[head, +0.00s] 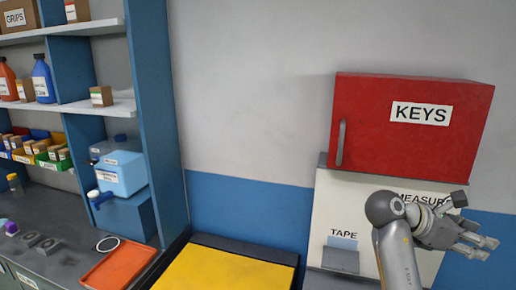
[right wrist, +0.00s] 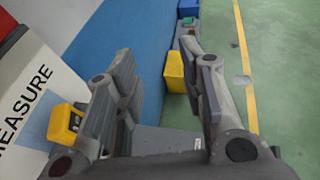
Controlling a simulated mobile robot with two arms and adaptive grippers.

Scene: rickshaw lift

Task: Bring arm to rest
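My right gripper (head: 478,240) is raised at the lower right of the head view, in front of the white measure board (head: 320,215). Its fingers point to the right. In the right wrist view my right gripper (right wrist: 165,85) has its two fingers spread apart, with nothing between them. The floor and the blue lower wall show beyond the fingers. My left gripper is in neither view.
A red KEYS cabinet (head: 400,155) hangs on the wall above my right arm. A blue shelf unit (head: 155,120) with bottles and bins stands at left. A yellow-topped unit (head: 225,270) is at lower centre. A yellow object (right wrist: 65,122) is near the board. Green floor (right wrist: 285,70) is open.

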